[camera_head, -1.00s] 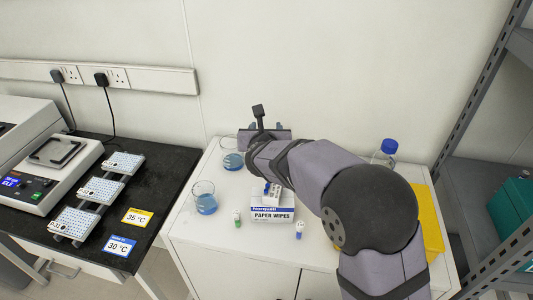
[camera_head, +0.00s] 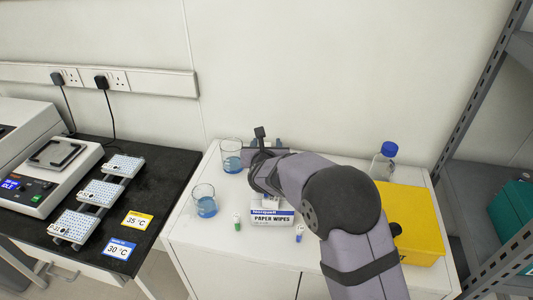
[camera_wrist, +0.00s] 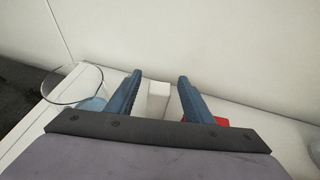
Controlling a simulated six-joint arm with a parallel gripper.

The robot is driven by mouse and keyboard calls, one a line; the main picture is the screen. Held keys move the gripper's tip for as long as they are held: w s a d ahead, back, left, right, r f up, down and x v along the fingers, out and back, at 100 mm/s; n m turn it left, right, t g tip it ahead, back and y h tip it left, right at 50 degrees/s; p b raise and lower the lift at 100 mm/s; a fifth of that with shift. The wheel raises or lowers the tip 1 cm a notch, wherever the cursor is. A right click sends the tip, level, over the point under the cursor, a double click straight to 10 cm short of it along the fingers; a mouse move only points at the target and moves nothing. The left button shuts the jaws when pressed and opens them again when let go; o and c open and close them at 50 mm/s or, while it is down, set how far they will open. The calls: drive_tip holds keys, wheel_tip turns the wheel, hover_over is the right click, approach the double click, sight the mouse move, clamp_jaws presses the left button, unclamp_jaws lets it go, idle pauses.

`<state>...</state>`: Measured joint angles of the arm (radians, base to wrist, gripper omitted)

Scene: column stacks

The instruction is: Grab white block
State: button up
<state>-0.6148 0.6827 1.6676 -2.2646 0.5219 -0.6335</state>
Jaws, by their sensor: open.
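The white block (camera_wrist: 158,97) stands upright in the wrist view, between the two blue fingers of my gripper (camera_wrist: 160,76). The fingers are open, with a visible gap on each side of the block. In the head view my gripper (camera_head: 265,146) is at the back of the white cabinet top, near the wall.
A beaker with blue liquid (camera_head: 232,157) stands just left of my gripper, and another beaker (camera_head: 205,202) nearer. A paper wipes box (camera_head: 270,217), small vials, a blue-capped bottle (camera_head: 384,160) and a yellow box (camera_head: 412,215) share the top. Something red (camera_wrist: 221,121) lies right of my gripper.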

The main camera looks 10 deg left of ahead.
drive_tip(key=shift+w, duration=0.15)
drive_tip(key=shift+c, duration=0.4)
drive_tip(key=c, duration=1)
drive_tip(key=shift+c, duration=0.2)
wheel_tip(320, 180, up, 10)
drive_tip(key=shift+f+p, duration=0.1)
drive_tip(key=shift+p, duration=0.55)
